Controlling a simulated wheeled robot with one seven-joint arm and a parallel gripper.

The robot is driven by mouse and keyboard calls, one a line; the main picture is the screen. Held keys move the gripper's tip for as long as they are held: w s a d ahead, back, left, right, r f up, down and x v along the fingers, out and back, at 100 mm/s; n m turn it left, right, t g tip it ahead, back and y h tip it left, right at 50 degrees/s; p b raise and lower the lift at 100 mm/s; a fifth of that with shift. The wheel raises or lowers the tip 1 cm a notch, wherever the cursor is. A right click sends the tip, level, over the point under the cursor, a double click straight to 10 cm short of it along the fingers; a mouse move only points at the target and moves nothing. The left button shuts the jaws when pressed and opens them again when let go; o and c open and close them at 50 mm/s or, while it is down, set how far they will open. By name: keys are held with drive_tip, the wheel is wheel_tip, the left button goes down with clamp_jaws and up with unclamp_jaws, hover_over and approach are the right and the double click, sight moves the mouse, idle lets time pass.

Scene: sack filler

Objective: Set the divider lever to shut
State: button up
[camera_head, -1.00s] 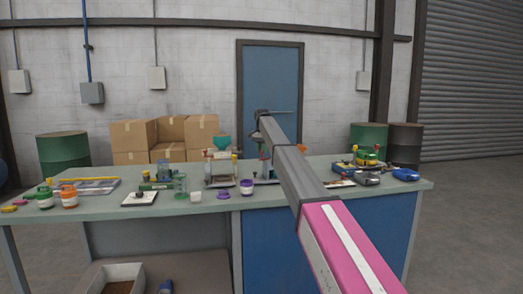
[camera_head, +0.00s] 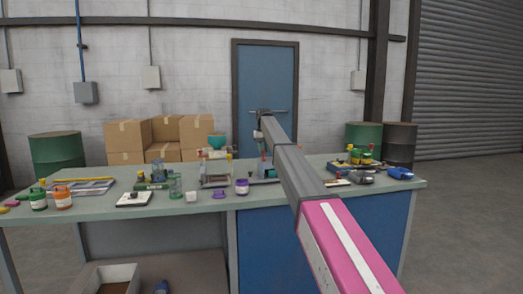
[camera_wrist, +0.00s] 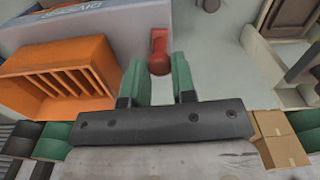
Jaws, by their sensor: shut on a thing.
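In the wrist view, the divider (camera_wrist: 113,32) is a grey housing with upside-down lettering and an orange slotted part (camera_wrist: 62,78) at the left. Its red lever (camera_wrist: 159,45) sticks out beside the housing, with a rounded end between my green fingers. My gripper (camera_wrist: 159,66) is shut on the lever's end. The lever's pivot and any position marks cannot be made out. In the head view, my grey and pink arm reaches over the bench and hides my gripper and much of the divider.
The workbench (camera_head: 330,228) carries jars, a blue object (camera_head: 400,173), a white-based device (camera_head: 134,199) and a stand with a teal funnel (camera_head: 217,140). Cardboard boxes (camera_head: 127,135) and drums (camera_head: 57,152) stand behind it. Open floor lies at the right.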

drive_tip(key=shift+w+d+n, duration=0.1)
drive_tip(key=shift+d+n, duration=0.2)
drive_tip(key=shift+n, duration=0.6)
drive_tip(key=o, duration=0.9)
drive_tip(key=shift+r, duration=0.1)
wheel_tip(320, 180, up, 11)
drive_tip(key=shift+f, duration=0.15)
